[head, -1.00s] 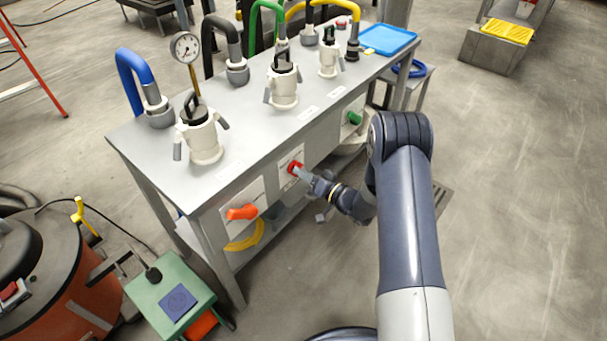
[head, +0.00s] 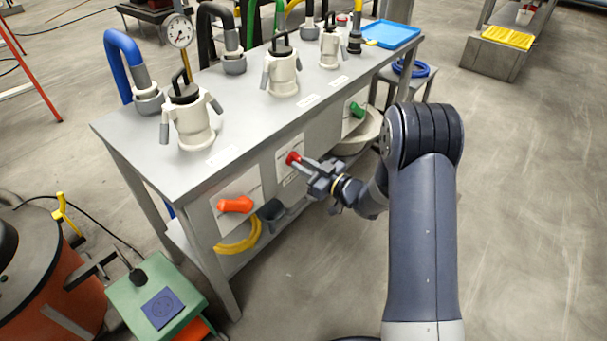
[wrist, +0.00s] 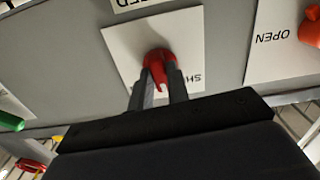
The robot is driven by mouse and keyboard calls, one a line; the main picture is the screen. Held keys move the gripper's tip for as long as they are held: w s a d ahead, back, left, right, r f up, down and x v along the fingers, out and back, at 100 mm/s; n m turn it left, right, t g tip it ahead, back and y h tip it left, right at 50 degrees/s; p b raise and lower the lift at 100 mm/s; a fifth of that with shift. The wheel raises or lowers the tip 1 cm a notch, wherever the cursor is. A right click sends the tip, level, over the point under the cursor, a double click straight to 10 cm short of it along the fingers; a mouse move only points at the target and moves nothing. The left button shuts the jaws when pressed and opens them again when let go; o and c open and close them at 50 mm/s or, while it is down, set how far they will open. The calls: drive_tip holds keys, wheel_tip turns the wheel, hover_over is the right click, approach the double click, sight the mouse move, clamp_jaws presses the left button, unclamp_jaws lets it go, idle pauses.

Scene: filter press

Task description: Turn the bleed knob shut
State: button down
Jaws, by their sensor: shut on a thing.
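The red knob (head: 293,159) sits on a white label plate on the bench's front panel, between an orange handle and a green one. In the wrist view the red knob (wrist: 158,62) stands between the two fingers of my gripper (wrist: 160,80), which are shut on it. The gripper also shows in the head view (head: 308,166), reaching the knob from the right. The plate (wrist: 120,45) carries lettering, partly covered by the fingers. I cannot tell from the label which red knob position is reached.
An orange handle (head: 235,204) is left of the red knob and a green handle (head: 357,110) is right of it. The metal bench top (head: 235,120) holds several white filter housings and hoses. A green stool (head: 130,300) stands at the lower left.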

drive_tip(key=n+b, duration=0.7)
drive_tip(key=b, duration=0.1)
drive_tip(key=shift+n, duration=0.4)
idle(0.3)
drive_tip(key=c, duration=1.4)
unclamp_jaws()
drive_tip(key=shift+o, duration=0.2)
drive_tip(key=shift+d, duration=0.1)
drive_tip(key=p+v, duration=0.2)
drive_tip(key=v, duration=0.8)
drive_tip(key=shift+s+d+p, duration=0.2)
drive_tip(key=shift+s+p, duration=0.05)
drive_tip(key=shift+p, duration=0.15)
